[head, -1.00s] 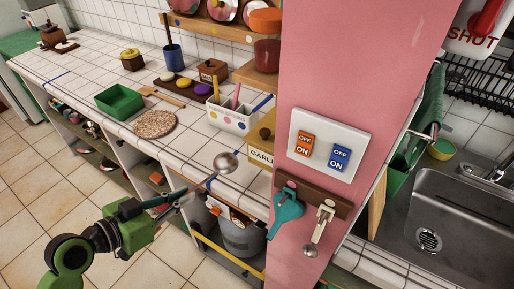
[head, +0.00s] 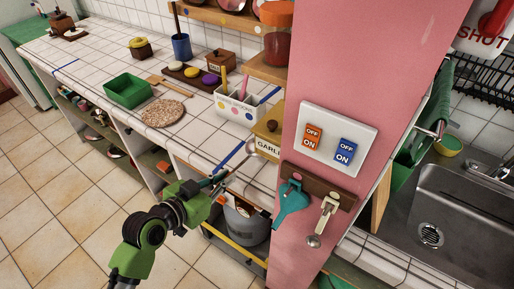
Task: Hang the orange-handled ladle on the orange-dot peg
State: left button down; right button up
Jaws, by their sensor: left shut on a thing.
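My left gripper (head: 207,187) is shut on the ladle (head: 220,177) in front of the counter's front edge. Little of the ladle shows past the fingers, and its handle colour is hidden by the gripper. A brown peg rail (head: 317,187) is fixed to the pink pillar, to the right of the gripper and apart from it. A teal utensil (head: 290,206) and a cream-handled ladle (head: 327,214) hang on it. I cannot make out an orange dot on the rail. My right gripper is not in view.
The pink pillar (head: 375,80) carries a switch plate (head: 359,130) above the rail. A dotted utensil box (head: 240,106), a green tray (head: 128,90) and a round mat (head: 163,113) sit on the tiled counter. A grey pot (head: 243,226) stands on the lower shelf. A sink is right.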

aim_at(253, 148)
pick_arm(q)
jog(key=w+d+p, duration=0.1)
jog(key=w+d, duration=0.1)
jog(key=w, duration=0.1)
jog(key=w+d, duration=0.3)
jog(key=w, duration=0.1)
jog(key=w+d+p, duration=0.1)
jog(key=w+d, duration=0.1)
jog(key=w, duration=0.1)
jog(key=shift+w+d+r+p, duration=0.1)
jog(key=shift+w+d+p, duration=0.1)
jog(key=shift+d+p, duration=0.1)
jog(key=shift+w+d+r, duration=0.1)
jog(key=shift+w+d, duration=0.3)
jog(key=shift+w, duration=0.05)
notch_tip(253, 148, down, 3)
jog(key=shift+r+p, duration=0.15)
jog(key=shift+p, duration=0.35)
jog(key=shift+f, duration=0.4)
jog(key=shift+a, duration=0.1)
jog(key=shift+f, duration=0.1)
jog(key=c, duration=2.1)
grip_release()
